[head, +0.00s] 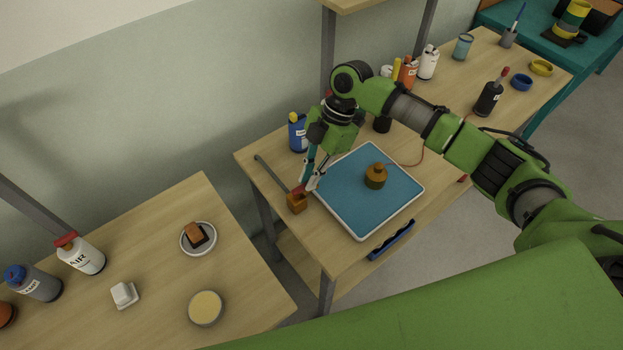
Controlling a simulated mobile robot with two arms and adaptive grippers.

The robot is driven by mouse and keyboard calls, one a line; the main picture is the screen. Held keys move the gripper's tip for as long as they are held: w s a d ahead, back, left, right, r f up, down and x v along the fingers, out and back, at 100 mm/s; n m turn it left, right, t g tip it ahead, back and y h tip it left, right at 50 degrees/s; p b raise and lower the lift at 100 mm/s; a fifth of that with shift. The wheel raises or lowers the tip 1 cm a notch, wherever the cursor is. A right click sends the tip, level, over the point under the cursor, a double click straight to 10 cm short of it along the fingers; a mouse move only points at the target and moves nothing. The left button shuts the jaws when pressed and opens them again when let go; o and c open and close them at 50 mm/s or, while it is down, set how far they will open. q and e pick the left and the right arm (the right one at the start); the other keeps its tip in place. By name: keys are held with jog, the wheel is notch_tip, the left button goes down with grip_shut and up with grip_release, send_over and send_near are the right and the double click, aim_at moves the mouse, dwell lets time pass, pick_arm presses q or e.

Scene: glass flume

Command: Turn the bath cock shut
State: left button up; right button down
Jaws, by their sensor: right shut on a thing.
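The bath cock (296,204) is a small orange-brown block with a red part on top, at the left edge of the table beside the blue tray. A thin grey bar (270,172) runs from near it toward the back left. My right gripper (311,184) reaches down from above, its fingers close together at the red part of the cock. It is shut on the cock; the fingers partly hide the red part, so its exact angle is hard to tell. My left gripper is out of view.
The white-rimmed blue tray (346,218) holds a brown knobbed weight (375,176) just right of the cock. A blue bottle (297,133) stands behind the gripper. A dark bottle (488,98) stands farther right. A gap separates this table from the left table (150,270).

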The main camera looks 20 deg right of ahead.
jog(key=shift+w+n, duration=0.15)
jog(key=shift+n, duration=0.15)
jog(key=c, duration=2.1)
grip_release()
jog(key=shift+r, duration=0.1)
jog(key=v, duration=1.2)
jog(key=shift+a, duration=0.2)
